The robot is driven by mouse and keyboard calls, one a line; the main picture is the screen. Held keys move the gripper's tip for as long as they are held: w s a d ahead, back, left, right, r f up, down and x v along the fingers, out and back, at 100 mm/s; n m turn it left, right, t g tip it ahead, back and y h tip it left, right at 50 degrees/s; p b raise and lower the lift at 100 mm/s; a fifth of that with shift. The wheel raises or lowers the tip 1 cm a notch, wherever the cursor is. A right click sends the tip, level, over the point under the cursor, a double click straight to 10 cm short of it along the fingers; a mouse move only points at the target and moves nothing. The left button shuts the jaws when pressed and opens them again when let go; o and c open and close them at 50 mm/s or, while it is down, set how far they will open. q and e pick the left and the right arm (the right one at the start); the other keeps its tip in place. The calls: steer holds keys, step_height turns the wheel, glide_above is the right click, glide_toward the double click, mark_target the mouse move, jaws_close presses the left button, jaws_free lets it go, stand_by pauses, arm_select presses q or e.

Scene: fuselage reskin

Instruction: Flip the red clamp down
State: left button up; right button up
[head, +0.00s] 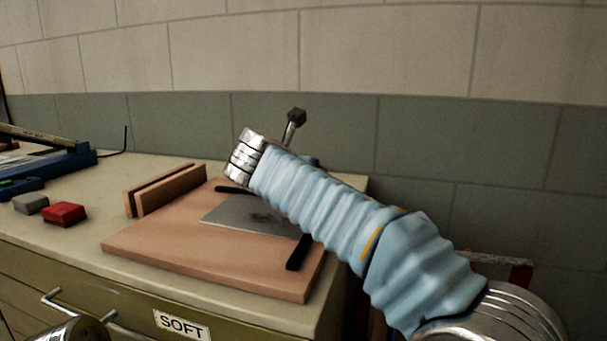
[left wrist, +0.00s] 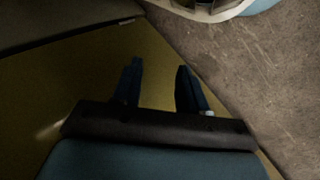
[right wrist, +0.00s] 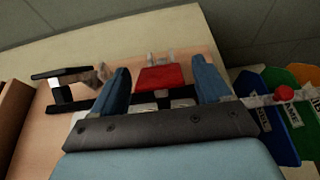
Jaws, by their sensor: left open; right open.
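A red clamp part (right wrist: 158,78) shows in the right wrist view as a flat red block with metal fittings behind it. It lies in the picture between the two blue fingers of my right gripper (right wrist: 160,68), which are apart; I cannot tell whether they touch it. In the head view my right arm crosses the wooden board (head: 165,258) and hides the red clamp and the right gripper. My left gripper (left wrist: 158,75) is open and empty, low by a yellowish surface and the floor, away from the board.
A grey sheet (head: 250,214) lies on the board. A black clamp (right wrist: 62,88) stands left of the red one. A dark-knobbed lever (head: 293,122) rises behind my arm. Red (head: 64,213) and grey (head: 31,203) blocks sit on the left worktop. Coloured panels (right wrist: 275,115) stand at right.

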steer(key=shift+w+d+f, duration=0.25)
steer(key=shift+w+f, duration=0.05)
steer(key=shift+w, duration=0.3)
jaws_close()
steer(key=f+t+b, duration=0.1)
steer(key=b, duration=0.1)
steer(key=t+h+b, duration=0.1)
steer(key=b, duration=0.2)
steer(key=shift+s+a+f+b, duration=0.1)
steer(key=shift+s+f+b, duration=0.2)
steer(key=shift+f, duration=0.05)
steer(key=shift+t, duration=0.3)
steer(key=shift+r, duration=0.25)
